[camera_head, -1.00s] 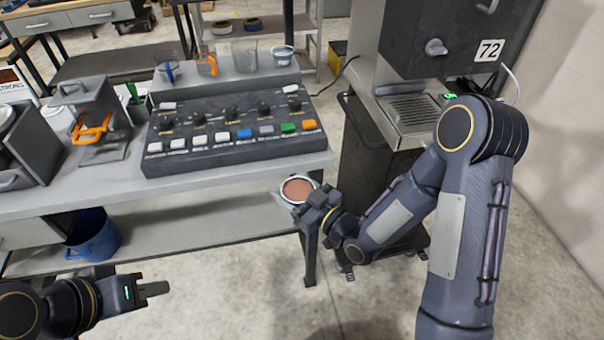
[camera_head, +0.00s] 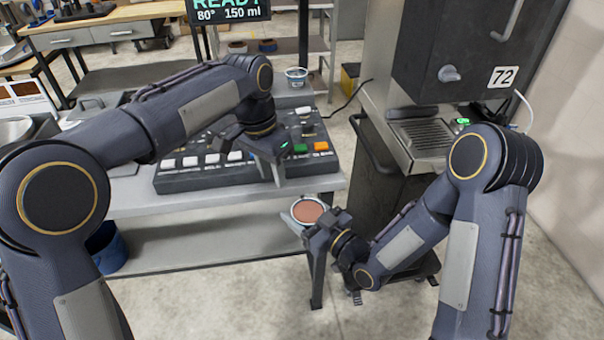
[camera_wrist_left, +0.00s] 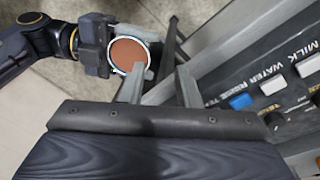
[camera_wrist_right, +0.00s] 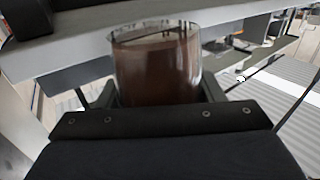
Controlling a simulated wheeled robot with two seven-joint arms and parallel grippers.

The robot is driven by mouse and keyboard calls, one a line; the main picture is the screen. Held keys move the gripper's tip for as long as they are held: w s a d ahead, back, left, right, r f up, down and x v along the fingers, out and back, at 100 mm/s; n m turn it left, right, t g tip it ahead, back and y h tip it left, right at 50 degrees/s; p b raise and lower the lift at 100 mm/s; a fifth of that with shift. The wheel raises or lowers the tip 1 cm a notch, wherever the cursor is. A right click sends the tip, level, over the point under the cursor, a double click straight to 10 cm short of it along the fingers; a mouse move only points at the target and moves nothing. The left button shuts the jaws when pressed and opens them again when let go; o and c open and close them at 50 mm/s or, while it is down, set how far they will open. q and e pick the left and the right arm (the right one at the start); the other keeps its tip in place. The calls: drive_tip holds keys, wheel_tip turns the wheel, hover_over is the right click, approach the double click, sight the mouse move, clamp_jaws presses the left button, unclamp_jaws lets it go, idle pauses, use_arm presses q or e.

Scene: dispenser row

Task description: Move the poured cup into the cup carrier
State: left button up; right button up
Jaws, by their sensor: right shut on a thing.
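A clear cup (camera_head: 307,211) of brown liquid is held upright in front of the table's right end. My right gripper (camera_head: 312,226) is shut on it. The cup also shows close up in the right wrist view (camera_wrist_right: 156,65), between the fingers, and in the left wrist view (camera_wrist_left: 128,54). My left gripper (camera_head: 278,170) is over the front right of the button panel (camera_head: 205,172), a little behind the cup. Its fingers stand apart and empty in the left wrist view (camera_wrist_left: 160,88). I cannot make out the cup carrier; my left arm hides the table's left part.
A small white and blue cup (camera_head: 296,76) stands behind the panel. A dispenser machine marked 72 (camera_head: 455,65) stands at the right. A READY display (camera_head: 228,8) is at the back.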

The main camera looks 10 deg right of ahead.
use_arm(q)
drive_tip(key=m+y, duration=0.1)
approach(306, 213)
drive_tip(key=f, duration=0.9)
drive_tip(key=shift+s+d+f, duration=0.1)
drive_tip(key=shift+s+f, duration=0.15)
drive_tip(key=shift+f, duration=0.1)
clamp_jaws()
use_arm(e)
drive_tip(key=o, duration=1)
use_arm(q)
drive_tip(key=shift+s+d, duration=0.1)
use_arm(e)
drive_tip(key=shift+o, duration=1.1)
